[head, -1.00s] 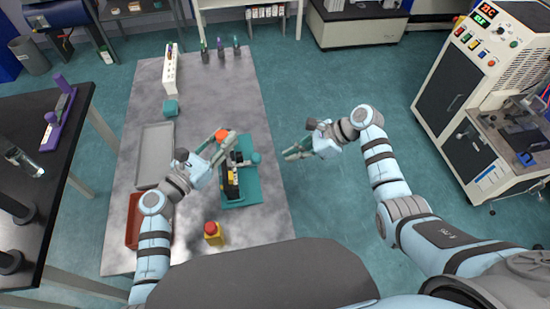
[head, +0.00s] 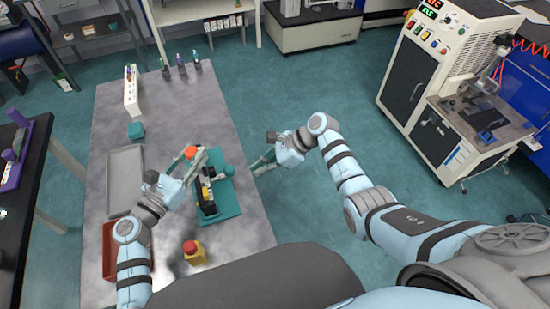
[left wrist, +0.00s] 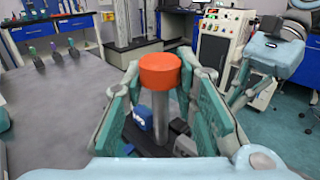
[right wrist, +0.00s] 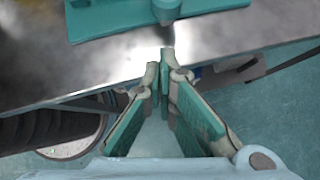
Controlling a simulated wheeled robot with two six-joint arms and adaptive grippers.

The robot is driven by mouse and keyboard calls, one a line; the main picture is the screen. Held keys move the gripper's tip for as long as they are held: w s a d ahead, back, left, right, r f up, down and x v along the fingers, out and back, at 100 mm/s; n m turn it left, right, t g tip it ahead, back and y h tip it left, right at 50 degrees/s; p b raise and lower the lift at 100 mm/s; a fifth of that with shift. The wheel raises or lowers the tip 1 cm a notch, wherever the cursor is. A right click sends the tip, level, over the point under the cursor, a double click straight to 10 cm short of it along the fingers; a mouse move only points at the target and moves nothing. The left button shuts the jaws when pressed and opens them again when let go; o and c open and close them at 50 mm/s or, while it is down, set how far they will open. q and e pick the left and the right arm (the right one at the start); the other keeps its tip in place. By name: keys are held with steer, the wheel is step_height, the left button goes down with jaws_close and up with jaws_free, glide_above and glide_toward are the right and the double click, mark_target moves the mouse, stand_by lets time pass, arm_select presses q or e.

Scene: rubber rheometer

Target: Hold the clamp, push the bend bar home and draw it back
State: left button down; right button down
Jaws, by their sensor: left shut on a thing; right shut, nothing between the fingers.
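The bending fixture has a black and yellow body (head: 206,195) on a teal base (head: 228,199) on the table. A grey post with an orange cap (left wrist: 160,70), apparently the clamp handle, stands upright between the fingers of my left gripper (head: 194,160), which is shut on it. A round teal knob (head: 230,170), possibly the bend bar's end, is on the fixture's right side. My right gripper (head: 256,165) is shut and empty, just off the table's right edge, apart from the knob. In the right wrist view its fingertips point toward the teal base (right wrist: 110,18).
A red button on a yellow box (head: 193,251) stands near the table's front. A grey tray (head: 124,187) and a reddish tray (head: 111,265) lie to the left. Open floor lies to the right.

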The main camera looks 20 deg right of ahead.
steer(key=shift+w+a+r, duration=0.1)
steer(key=shift+w+a, duration=0.15)
steer(key=shift+a, duration=0.65)
steer(key=shift+w+a+r, duration=0.1)
steer(key=shift+w+a, duration=0.1)
steer(key=shift+a, duration=0.65)
steer(key=shift+a, duration=0.8)
steer(key=shift+d, duration=0.1)
steer(key=s+d+r, duration=0.3)
steer(key=d+r, duration=0.4)
steer(key=d, duration=0.5)
steer(key=shift+w+a+r+x, duration=0.15)
steer(key=shift+a+r+x, duration=0.15)
steer(key=shift+x, duration=1.85)
steer(key=shift+w+a+r+x, duration=0.1)
steer(key=shift+a+r+x, duration=0.25)
steer(key=shift+x, duration=1.8)
steer(key=shift+w+a+r+x, duration=0.15)
steer(key=shift+a+r+x, duration=0.15)
steer(key=shift+x, duration=1.85)
